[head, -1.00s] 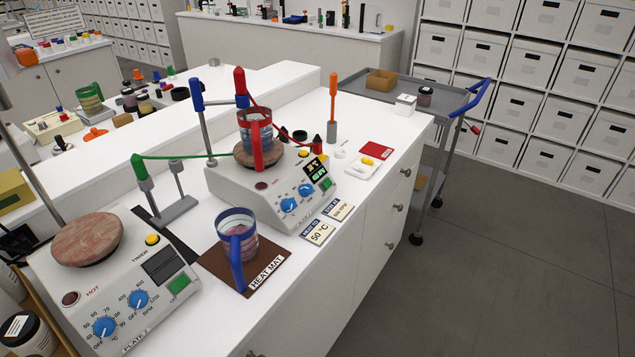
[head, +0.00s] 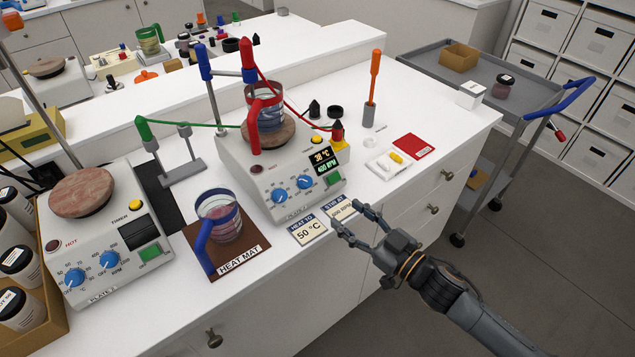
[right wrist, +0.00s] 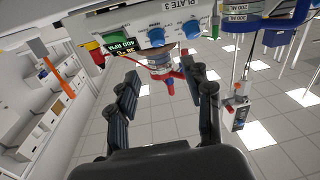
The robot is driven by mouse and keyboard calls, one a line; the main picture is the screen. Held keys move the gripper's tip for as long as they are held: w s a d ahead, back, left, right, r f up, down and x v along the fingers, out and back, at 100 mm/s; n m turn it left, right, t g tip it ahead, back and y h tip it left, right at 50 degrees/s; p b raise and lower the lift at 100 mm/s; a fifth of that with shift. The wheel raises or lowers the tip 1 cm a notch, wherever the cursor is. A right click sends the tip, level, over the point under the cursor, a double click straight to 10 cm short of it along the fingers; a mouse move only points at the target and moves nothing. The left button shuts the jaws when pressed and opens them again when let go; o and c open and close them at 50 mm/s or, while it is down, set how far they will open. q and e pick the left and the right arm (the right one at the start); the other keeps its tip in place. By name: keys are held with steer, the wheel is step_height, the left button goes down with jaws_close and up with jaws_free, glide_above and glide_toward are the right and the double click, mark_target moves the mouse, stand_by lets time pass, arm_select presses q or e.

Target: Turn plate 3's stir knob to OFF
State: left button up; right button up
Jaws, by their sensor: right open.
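Plate 3 (head: 262,178) is a pale hotplate with a dark display (head: 323,157) reading 30 °C and 400 RPM. Its stir knob (head: 305,182) is the blue dial nearer the display; the other blue dial (head: 280,196) is to its left. In the right wrist view the stir knob (right wrist: 155,37) is ahead of the fingers, beyond their tips. My right gripper (head: 350,217) is open and empty, over the counter's front edge by the cards, apart from the knob. Its spread fingers also show in the right wrist view (right wrist: 168,86). The knob's exact setting is too small to read. My left gripper is out of view.
A beaker (head: 272,115) with a red handle stands on plate 3's top. A blue-handled beaker (head: 220,222) stands on the heat mat (head: 246,246). Cards (head: 308,230) lie before plate 3. A second hotplate (head: 100,235) is left; a grey cart (head: 530,95) is right.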

steer(key=p, duration=0.1)
glide_toward(309, 183)
steer(key=shift+x, duration=1.05)
steer(key=p+x, duration=0.1)
steer(key=x, duration=0.5)
steer(key=shift+a, duration=0.1)
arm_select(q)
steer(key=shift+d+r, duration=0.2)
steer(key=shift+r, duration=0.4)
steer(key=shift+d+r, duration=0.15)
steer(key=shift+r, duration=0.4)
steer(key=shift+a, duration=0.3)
arm_select(e)
jaws_close()
